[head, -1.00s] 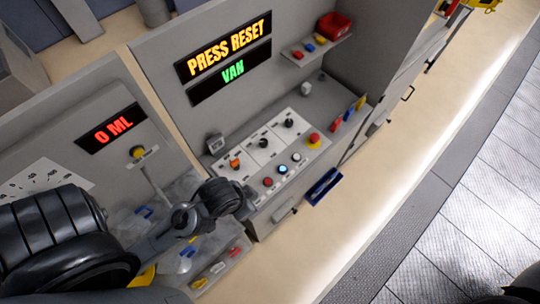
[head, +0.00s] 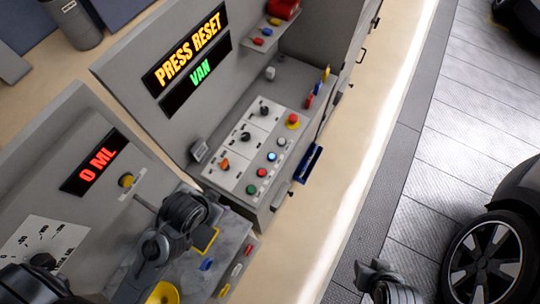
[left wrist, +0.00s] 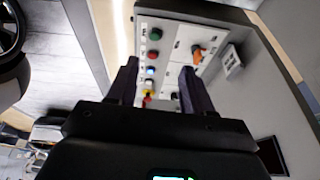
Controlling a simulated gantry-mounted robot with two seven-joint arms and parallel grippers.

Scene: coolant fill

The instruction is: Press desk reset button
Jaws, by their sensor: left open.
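The desk control panel (head: 222,168) carries a row of round buttons: green (head: 251,189), red (head: 262,172), a lit blue one (head: 272,156) and white (head: 282,142). Their labels are too small to read. A display reads PRESS RESET (head: 185,46). My left gripper (left wrist: 158,66) is open and empty. In the left wrist view, the green (left wrist: 155,35), red (left wrist: 152,54) and lit blue (left wrist: 150,71) buttons show between and beyond its fingers, apart from them. In the head view my left wrist is left of and below the panel. My right gripper (head: 388,287) is low at the bottom edge, its jaws unclear.
A red mushroom button (head: 292,120) on a yellow base and an orange knob (head: 224,164) are on the same panel. A blue bin (head: 307,164) hangs at the desk's front edge. A car wheel (head: 488,255) stands at lower right. The floor between is clear.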

